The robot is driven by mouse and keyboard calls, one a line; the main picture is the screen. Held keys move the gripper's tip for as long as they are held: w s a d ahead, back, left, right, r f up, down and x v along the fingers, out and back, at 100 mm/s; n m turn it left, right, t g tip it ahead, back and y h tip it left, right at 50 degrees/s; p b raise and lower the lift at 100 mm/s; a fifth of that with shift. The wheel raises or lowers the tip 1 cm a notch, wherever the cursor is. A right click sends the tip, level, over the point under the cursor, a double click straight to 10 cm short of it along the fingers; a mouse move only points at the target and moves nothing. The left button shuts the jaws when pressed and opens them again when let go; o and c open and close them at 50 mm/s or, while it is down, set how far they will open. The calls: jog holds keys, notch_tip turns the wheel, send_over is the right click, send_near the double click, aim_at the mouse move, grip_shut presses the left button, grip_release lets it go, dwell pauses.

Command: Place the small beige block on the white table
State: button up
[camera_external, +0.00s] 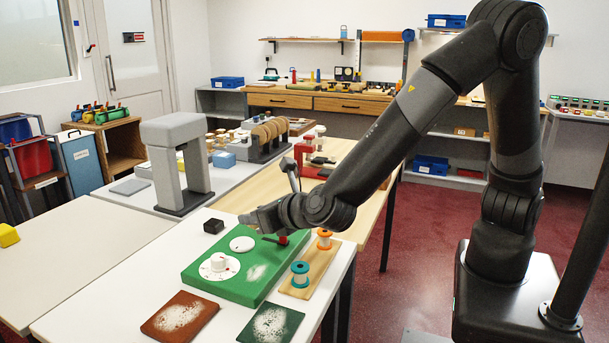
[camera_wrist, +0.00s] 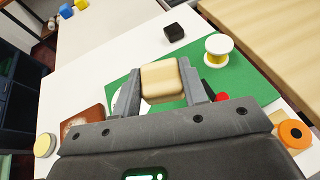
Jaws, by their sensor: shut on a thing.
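The small beige block (camera_wrist: 162,83) is between the two fingers of my gripper (camera_wrist: 160,74) in the wrist view. My gripper is shut on it. In the external view my gripper (camera_external: 258,217) hangs above the back part of the green board; the block cannot be made out there. The white table (camera_external: 100,300) carries the green board and also shows in the wrist view (camera_wrist: 112,65). How high the block is above the surface is hard to tell.
The green board (camera_external: 205,275) bears a white dial (camera_external: 219,265) and a red-tipped lever (camera_external: 282,240). A black block (camera_external: 213,226), two spools on a wooden strip (camera_external: 303,287), a brown swatch (camera_external: 180,317) and a green swatch (camera_external: 271,324) are close by. The table's left part is clear.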

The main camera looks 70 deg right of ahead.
jog(key=s+a+f+n+y, duration=0.1)
jog(key=a+f, duration=0.1)
jog(key=a, duration=0.3)
jog(key=s+a+f+n+y, duration=0.1)
jog(key=a+f, duration=0.2)
jog(key=a, duration=0.3)
jog(key=s+a+f+n+y, duration=0.1)
jog(key=a+f+y, duration=0.1)
jog(key=a, duration=0.3)
jog(key=shift+s+a+f+t, duration=0.15)
jog(key=shift+a+f+t, duration=0.05)
jog(key=shift+a+t, duration=0.2)
jog(key=shift+f, duration=2.05)
jog(key=shift+f, duration=0.1)
jog(key=o, duration=0.8)
jog(key=shift+c, duration=0.2)
